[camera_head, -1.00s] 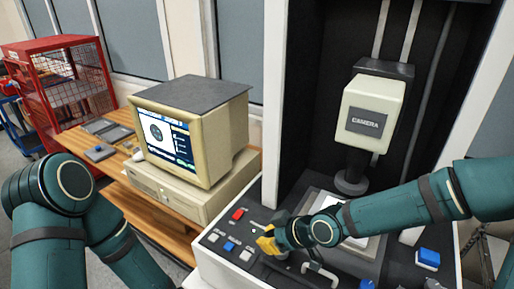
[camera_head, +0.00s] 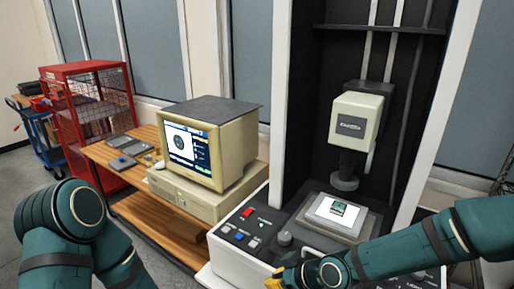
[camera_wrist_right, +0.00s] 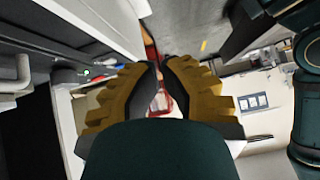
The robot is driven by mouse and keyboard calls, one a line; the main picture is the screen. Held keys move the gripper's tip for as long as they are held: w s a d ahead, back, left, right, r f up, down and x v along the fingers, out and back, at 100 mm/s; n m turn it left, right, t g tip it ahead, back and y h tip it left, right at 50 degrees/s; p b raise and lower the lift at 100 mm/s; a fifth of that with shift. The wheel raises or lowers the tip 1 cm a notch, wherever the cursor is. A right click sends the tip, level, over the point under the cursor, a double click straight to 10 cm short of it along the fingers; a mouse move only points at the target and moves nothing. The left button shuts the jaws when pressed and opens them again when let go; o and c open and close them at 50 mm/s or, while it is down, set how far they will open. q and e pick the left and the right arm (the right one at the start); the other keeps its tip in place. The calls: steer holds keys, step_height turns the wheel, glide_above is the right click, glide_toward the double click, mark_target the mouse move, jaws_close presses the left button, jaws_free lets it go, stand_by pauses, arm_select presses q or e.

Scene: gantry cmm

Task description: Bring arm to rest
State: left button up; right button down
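My right arm (camera_head: 410,252) comes in from the right, across the front of the measuring machine. My right gripper (camera_head: 283,283), yellow and dark, is at the bottom edge of the head view, by the front of the control panel, partly cut off. In the right wrist view the right gripper (camera_wrist_right: 160,66) has its fingertips almost together, with nothing held between them. My left arm (camera_head: 65,235) is bent at the lower left; its gripper is out of view.
The machine has a camera head (camera_head: 355,121), a stage (camera_head: 313,222) with a small green part (camera_head: 338,209), and a control panel (camera_head: 232,239) with buttons and a knob. A red mesh cage (camera_head: 85,72) is behind at left.

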arm_select(q)
steer(key=f+b, duration=0.2)
steer(key=f, duration=0.1)
steer(key=shift+w+d+f, duration=0.1)
steer(key=shift+w+f, duration=0.05)
steer(key=shift+w, duration=0.05)
arm_select(e)
steer(key=s+d+f+m+g+h, duration=0.1)
steer(key=s+f+m, duration=0.4)
steer(key=f, duration=0.6)
steer(key=s+d+f+m+g+h, duration=0.1)
steer(key=s+d+f+m, duration=0.3)
steer(key=f, duration=0.7)
steer(key=m+h, duration=0.1)
steer(key=m, duration=0.1)
steer(key=shift+s+d+m+g+h, duration=0.3)
steer(key=shift+s+g+h, duration=0.05)
steer(key=shift+g+h, duration=0.05)
stand_by(0.8)
